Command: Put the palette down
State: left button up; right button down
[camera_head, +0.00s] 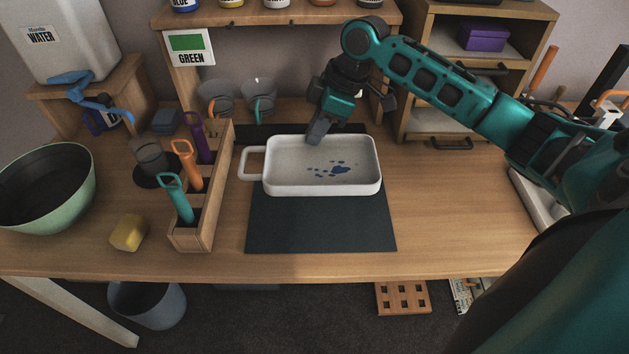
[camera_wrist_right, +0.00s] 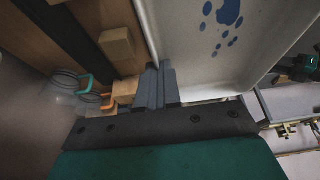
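The palette (camera_head: 318,184) is a white, shallow rectangular tray with a loop handle on its left and blue paint spots inside. In the head view it is over the dark mat (camera_head: 320,228), roughly level; I cannot tell whether it touches the mat. My right gripper (camera_head: 317,132) reaches down to its far rim. In the right wrist view the fingers (camera_wrist_right: 157,86) are close together at the wall of the palette (camera_wrist_right: 190,40), and look shut on it. The fingertips are partly hidden by the rim. My left gripper is not in view.
A wooden holder (camera_head: 190,243) with coloured-handled tools stands close left of the palette. A yellow sponge (camera_head: 128,233) and a green bowl (camera_head: 50,200) are further left. The table right of the mat (camera_head: 450,215) is clear.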

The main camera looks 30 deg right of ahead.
aim_at(340, 136)
notch_tip(340, 136, down, 12)
jog(key=shift+f+b, duration=0.25)
jog(key=shift+b, duration=0.5)
jog(key=shift+f, duration=0.15)
jog(key=c, duration=1.3)
grip_release()
jog(key=shift+c, duration=0.2)
jog(key=p+v, duration=0.1)
jog(key=v, duration=1.1)
jog(key=shift+p, duration=0.3)
jog(key=shift+s, duration=0.1)
